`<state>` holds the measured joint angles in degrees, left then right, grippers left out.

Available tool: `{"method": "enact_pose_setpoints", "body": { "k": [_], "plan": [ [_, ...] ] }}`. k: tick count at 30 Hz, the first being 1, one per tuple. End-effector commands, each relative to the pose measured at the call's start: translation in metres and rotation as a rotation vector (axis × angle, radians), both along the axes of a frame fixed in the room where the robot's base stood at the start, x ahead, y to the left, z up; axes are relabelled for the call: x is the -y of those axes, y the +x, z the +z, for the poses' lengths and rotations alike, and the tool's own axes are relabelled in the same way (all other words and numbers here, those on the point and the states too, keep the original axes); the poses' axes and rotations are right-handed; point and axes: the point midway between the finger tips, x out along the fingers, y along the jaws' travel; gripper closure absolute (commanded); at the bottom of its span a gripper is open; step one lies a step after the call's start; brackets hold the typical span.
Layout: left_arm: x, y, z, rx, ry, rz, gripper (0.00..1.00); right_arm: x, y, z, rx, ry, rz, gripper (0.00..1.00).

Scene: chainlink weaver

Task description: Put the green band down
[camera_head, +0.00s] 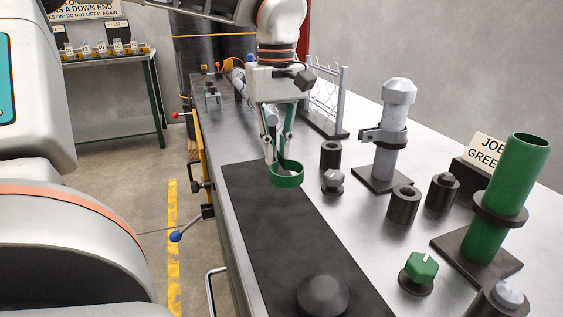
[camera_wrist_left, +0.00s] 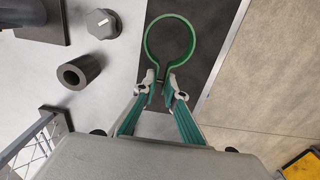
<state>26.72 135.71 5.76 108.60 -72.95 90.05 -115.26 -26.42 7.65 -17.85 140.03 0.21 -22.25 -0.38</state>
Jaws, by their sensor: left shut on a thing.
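The green band (camera_head: 287,181) is an open ring with two short lugs. My left gripper (camera_head: 276,158) is shut on the lugs, and the ring extends beyond the fingertips, lying level. In the left wrist view the band (camera_wrist_left: 193,42) sits in front of the fingertips (camera_wrist_left: 160,85), with the dark mat behind it. The band is over the far part of the black mat (camera_head: 265,225) on the steel bench. I cannot tell whether it touches the mat. My right gripper is not in view.
A dark domed knob (camera_head: 322,296) stands on the mat's near end. To the right are black sleeves (camera_head: 403,205), a grey post with a clamp (camera_head: 384,158), a green tube on a stand (camera_head: 510,190) and a green knob (camera_head: 421,267). The mat's middle is clear.

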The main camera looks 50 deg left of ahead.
Motion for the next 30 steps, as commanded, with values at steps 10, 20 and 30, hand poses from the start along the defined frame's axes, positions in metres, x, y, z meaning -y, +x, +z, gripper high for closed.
{"method": "enact_pose_setpoints", "body": {
  "k": [10, 20, 30],
  "plan": [
    [0.000, 0.000, -0.041, -0.005, -0.002, -0.001, 1.00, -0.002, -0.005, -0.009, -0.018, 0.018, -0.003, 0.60],
    [0.000, 0.000, -0.042, 0.003, 0.000, 0.000, 1.00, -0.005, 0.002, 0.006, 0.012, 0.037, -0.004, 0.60],
    [0.000, 0.000, -0.045, 0.002, 0.000, 0.000, 0.72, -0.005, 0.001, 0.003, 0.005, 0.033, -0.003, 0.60]
  ]
}}
